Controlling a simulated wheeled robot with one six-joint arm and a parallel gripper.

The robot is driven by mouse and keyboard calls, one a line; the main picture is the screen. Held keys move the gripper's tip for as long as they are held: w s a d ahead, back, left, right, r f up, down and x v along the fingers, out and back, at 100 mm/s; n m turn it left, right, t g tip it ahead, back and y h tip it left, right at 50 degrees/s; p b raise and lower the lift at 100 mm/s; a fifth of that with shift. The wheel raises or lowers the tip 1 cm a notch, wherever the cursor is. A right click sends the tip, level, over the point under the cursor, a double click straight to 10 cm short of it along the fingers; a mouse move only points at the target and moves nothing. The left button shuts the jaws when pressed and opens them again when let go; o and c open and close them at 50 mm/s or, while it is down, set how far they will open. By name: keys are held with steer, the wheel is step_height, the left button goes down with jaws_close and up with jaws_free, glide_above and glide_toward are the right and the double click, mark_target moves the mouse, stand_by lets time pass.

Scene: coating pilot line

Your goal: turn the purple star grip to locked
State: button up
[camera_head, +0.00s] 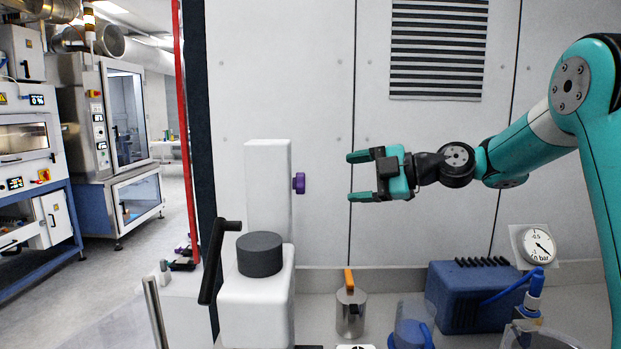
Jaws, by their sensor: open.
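The purple star grip (299,183) sticks out from the right side of a white upright column (267,190). I see it nearly edge-on, so I cannot tell its turn position or any locked marking. My gripper (352,177) is teal with dark parts and is level with the grip, a short gap to its right. Its two fingers point left toward the grip and are apart, with nothing between them.
A white base with a dark round cap (259,254) and a black lever (214,262) stands below the column. A metal pot with an orange handle (351,304), a blue box (478,294) and a gauge (537,245) sit lower right. The space between gripper and grip is clear.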

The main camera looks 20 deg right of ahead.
mark_target(301, 184)
steer(key=p+x, duration=0.4)
steer(key=x, duration=0.6)
steer(key=shift+a+p, duration=0.2)
steer(key=shift+p, duration=0.15)
steer(key=shift+w, duration=0.1)
steer(key=c, duration=0.9)
